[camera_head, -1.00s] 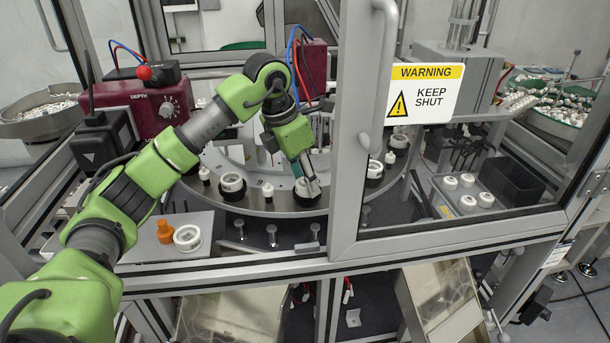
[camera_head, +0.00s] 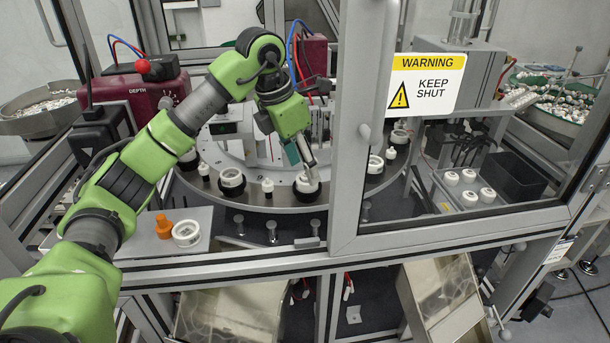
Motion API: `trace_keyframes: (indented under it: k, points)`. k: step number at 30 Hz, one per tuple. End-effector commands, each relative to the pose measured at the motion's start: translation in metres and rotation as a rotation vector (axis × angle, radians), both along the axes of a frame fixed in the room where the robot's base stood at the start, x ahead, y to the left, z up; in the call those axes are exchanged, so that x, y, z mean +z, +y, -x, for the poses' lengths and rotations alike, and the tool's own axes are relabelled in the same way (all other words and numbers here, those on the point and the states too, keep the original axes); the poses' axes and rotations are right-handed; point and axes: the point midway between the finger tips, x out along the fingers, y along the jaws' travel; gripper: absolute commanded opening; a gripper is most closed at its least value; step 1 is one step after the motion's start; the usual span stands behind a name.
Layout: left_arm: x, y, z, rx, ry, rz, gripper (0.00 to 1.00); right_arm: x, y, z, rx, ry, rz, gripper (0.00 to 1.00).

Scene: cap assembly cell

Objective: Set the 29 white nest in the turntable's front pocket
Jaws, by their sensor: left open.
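The turntable (camera_head: 262,200) is a grey ring plate with black pockets along its edge. A white nest (camera_head: 304,185) sits in the black front pocket (camera_head: 307,197), low and about level. No number can be read on it. My left gripper (camera_head: 311,165) is open, pointing down just above the nest's right side; whether a finger still touches it I cannot tell. Another white ring-shaped nest (camera_head: 187,233) lies on the grey plate at the front left. My right gripper is out of view.
An orange piece (camera_head: 164,227) stands beside the ring on the plate. More pockets hold white nests (camera_head: 231,178). The framed door with a warning sign (camera_head: 427,84) stands right of my gripper. A tray with several white caps (camera_head: 469,198) lies behind its window.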

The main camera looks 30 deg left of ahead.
Motion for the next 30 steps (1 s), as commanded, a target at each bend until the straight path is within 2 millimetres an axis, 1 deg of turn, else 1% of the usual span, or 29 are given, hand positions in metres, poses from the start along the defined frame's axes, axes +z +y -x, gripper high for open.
trace_keyframes:
  k: [1, 6, 9, 12, 15, 18, 30]
  points:
    - [0.010, 0.002, 0.001, 0.002, -0.007, 0.001, 0.51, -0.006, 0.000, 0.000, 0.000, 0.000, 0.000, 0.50]
    - [0.047, 0.007, 0.012, 0.002, -0.006, 0.002, 0.51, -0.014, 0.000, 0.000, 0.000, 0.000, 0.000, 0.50]
    - [0.065, 0.010, 0.017, 0.002, -0.003, 0.000, 0.51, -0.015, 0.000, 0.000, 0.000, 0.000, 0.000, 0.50]
    - [0.075, 0.012, 0.019, 0.002, -0.002, -0.001, 0.51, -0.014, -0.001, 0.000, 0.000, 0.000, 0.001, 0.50]
    - [0.082, 0.013, 0.021, 0.001, -0.001, 0.001, 0.51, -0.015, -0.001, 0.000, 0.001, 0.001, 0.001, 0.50]
    - [0.084, 0.013, 0.022, 0.001, 0.000, 0.000, 0.51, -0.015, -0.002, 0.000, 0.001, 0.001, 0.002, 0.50]
    - [0.085, 0.013, 0.022, 0.001, 0.000, 0.000, 0.51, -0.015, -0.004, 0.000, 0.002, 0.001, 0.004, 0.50]
